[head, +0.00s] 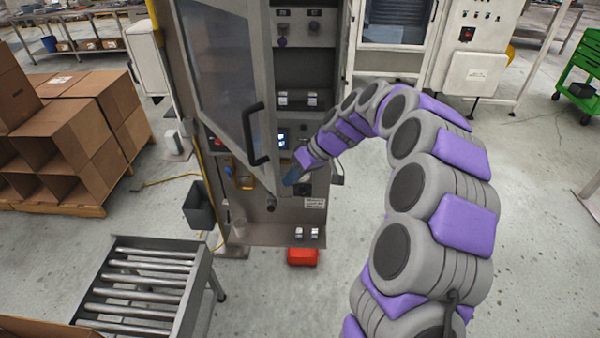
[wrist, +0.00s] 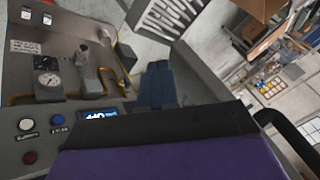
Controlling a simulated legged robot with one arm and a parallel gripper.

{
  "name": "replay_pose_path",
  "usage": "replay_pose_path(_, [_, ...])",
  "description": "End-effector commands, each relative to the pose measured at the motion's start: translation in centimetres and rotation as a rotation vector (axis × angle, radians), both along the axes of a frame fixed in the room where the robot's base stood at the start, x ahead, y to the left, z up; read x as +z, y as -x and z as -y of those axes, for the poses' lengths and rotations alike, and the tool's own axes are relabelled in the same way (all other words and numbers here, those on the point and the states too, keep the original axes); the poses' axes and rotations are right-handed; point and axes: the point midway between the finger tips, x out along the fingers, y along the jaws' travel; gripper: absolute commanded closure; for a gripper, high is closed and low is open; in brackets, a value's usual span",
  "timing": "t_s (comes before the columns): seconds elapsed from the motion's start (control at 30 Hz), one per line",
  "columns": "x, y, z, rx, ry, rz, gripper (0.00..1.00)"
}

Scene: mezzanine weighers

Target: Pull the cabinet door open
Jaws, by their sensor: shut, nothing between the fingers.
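The cabinet door (head: 222,75), a grey frame with a dark glass pane, stands ajar on the cabinet (head: 308,60) in the head view. Its black bar handle (head: 252,135) is on the door's outer face near the free edge. The handle also shows at the right of the wrist view (wrist: 299,142). My gripper (head: 289,179) is just right of the door's lower free edge, on the cabinet side, apart from the handle. In the wrist view its blue fingers (wrist: 158,84) are together and empty, beside a grey door edge. Whether they touch the door cannot be told.
A grey bin (head: 199,208) and red box (head: 303,256) are low by the cabinet.

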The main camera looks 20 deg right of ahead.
Motion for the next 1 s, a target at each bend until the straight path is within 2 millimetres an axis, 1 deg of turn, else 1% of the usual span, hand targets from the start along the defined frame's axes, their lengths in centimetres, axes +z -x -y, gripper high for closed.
replay_pose_path(0.13, [0.0,0.1,-0.5,0.001,0.002,0.0,1.0])
replay_pose_path(0.37, [0.0,0.1,-0.2,0.0,-0.001,0.0,1.0])
replay_pose_path(0.57, [0.1,0.4,-0.5,-0.007,-0.001,0.0,1.0])
replay_pose_path(0.77, [0.0,1.4,-2.5,-0.041,-0.002,-0.003,1.0])
replay_pose_path(0.87, [0.1,2.1,-4.0,-0.071,-0.001,-0.002,1.0])
replay_pose_path(1.0, [0.1,3.2,-6.7,-0.121,0.002,-0.005,1.0])
